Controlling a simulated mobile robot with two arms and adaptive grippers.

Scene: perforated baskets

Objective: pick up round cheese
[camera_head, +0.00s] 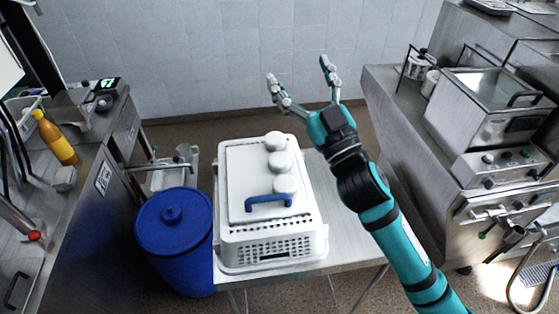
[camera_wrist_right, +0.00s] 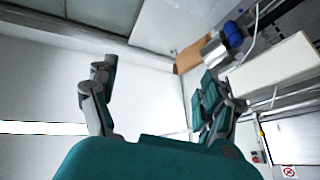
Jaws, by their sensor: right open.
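Three white round cheeses stand in a row on a white lid or board (camera_head: 238,170) on top of a white perforated basket (camera_head: 272,250). The far cheese (camera_head: 274,141), the middle cheese (camera_head: 280,162) and the near cheese (camera_head: 285,184) lie close together. A blue handle (camera_head: 268,201) is in front of them. My right gripper (camera_head: 302,80) is open and empty, raised beyond and to the right of the basket, fingers pointing up. In the right wrist view its fingers (camera_wrist_right: 160,95) are spread with nothing between them. My left gripper is not in view.
The basket stands on a small metal table (camera_head: 345,235). A blue barrel (camera_head: 175,235) is left of it. A counter with a yellow-orange bottle (camera_head: 56,140) is at far left. Steel kitchen equipment (camera_head: 490,120) stands at right.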

